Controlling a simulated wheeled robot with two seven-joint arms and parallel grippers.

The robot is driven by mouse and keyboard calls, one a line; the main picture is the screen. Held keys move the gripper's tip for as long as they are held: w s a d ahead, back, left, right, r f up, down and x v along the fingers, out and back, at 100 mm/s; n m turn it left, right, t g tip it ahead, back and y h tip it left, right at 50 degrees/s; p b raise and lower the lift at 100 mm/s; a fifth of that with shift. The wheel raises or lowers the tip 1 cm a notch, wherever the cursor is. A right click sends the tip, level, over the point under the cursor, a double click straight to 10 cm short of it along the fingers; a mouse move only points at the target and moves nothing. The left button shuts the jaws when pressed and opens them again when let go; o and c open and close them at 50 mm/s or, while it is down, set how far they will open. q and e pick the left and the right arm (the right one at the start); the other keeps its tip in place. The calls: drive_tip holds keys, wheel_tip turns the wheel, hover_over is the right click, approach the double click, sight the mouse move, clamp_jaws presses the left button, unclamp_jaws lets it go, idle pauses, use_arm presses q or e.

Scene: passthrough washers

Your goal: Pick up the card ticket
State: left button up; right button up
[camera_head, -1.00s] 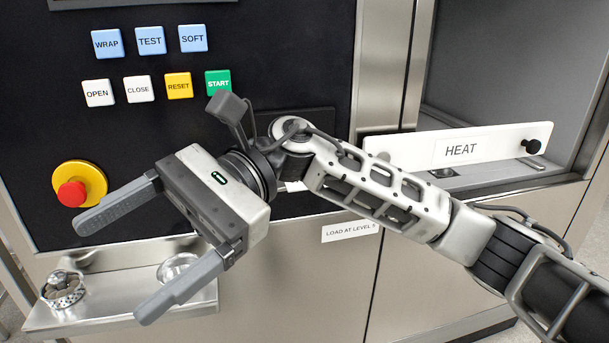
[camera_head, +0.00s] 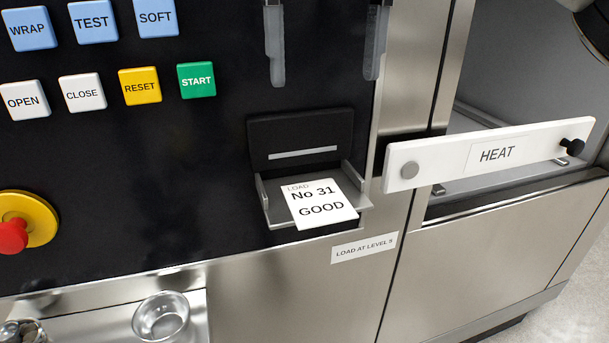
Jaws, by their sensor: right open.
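The card ticket (camera_head: 320,206) is white, printed "LOAD No 31 GOOD". It lies on a small metal tray (camera_head: 268,212) below a dark slot panel (camera_head: 300,138) on the machine's black front, its near edge sticking out past the tray. My right gripper (camera_head: 325,78) shows only as two grey fingers pointing down from the top edge, wide apart. It is open and empty, above the slot panel and clear of the ticket. The rest of the right gripper is out of view. My left gripper is not in view.
A white HEAT bar (camera_head: 490,153) with a black knob juts out right of the ticket. Colored buttons, including green START (camera_head: 196,80), and a red emergency knob (camera_head: 13,236) are at left.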

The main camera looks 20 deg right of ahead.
wheel_tip(320, 180, down, 3)
drive_tip(key=b, duration=0.3)
hover_over(318, 202)
drive_tip(key=f, duration=0.7)
drive_tip(key=shift+s+d, duration=0.15)
drive_tip(key=shift+d, duration=0.1)
drive_tip(key=shift+w+a+f, duration=0.1)
drive_tip(key=shift+f, duration=1.35)
drive_tip(key=shift+w+a+f, duration=0.1)
drive_tip(key=shift+f, duration=1.35)
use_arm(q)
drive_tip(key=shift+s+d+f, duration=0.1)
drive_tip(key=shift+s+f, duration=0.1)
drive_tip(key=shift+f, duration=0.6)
use_arm(e)
drive_tip(key=c, duration=0.7)
